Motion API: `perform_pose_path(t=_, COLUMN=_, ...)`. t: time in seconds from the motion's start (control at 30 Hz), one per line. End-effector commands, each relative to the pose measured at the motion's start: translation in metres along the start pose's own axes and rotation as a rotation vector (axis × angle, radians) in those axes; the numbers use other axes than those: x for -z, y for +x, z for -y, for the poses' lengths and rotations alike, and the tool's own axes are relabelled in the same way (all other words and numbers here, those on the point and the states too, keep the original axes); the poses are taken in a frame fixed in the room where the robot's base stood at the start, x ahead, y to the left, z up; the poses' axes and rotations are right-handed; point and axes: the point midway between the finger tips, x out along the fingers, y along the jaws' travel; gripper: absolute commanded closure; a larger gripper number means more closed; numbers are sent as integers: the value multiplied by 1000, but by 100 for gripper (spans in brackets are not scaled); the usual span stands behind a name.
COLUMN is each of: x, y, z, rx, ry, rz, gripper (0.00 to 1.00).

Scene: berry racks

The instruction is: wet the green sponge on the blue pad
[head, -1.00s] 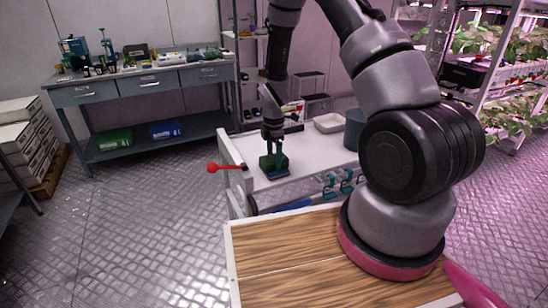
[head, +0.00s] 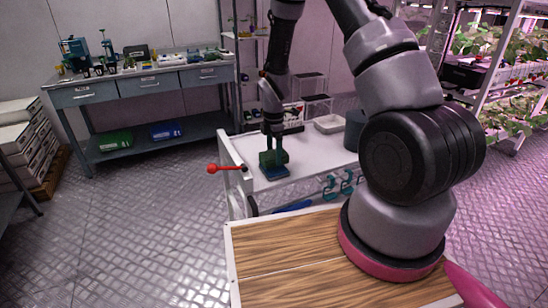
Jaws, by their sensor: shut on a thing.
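The green sponge (head: 265,159) is dark green and sits between the fingers of my gripper (head: 274,160) at the left end of the white cart top. My gripper points down and is shut on the sponge, and its fingers hide part of it. The blue pad (head: 275,174) lies flat on the cart top just below and in front of the sponge. The sponge hides the pad's far part. I cannot tell whether the sponge touches the pad.
The white cart top (head: 305,155) also holds a pale tray (head: 329,123) and a dark grey round container (head: 354,130). A red-knobbed lever (head: 212,168) sticks out at the cart's left end. A workbench (head: 150,75) stands at the back left.

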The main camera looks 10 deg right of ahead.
Motion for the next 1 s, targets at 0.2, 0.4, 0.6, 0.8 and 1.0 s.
perform_pose_path(t=0.2, x=0, y=-19, z=-1, rx=-2, ry=1, rz=0, gripper=65)
perform_pose_path(t=0.4, x=0, y=-35, z=-1, rx=-3, ry=1, rz=-1, gripper=65)
perform_pose_path(t=0.6, x=0, y=-45, z=0, rx=-2, ry=0, rz=0, gripper=65)
perform_pose_path(t=0.8, x=0, y=-46, z=0, rx=-1, ry=0, rz=0, gripper=65)
perform_pose_path(t=1.0, x=0, y=-46, z=0, rx=-1, ry=0, rz=0, gripper=65)
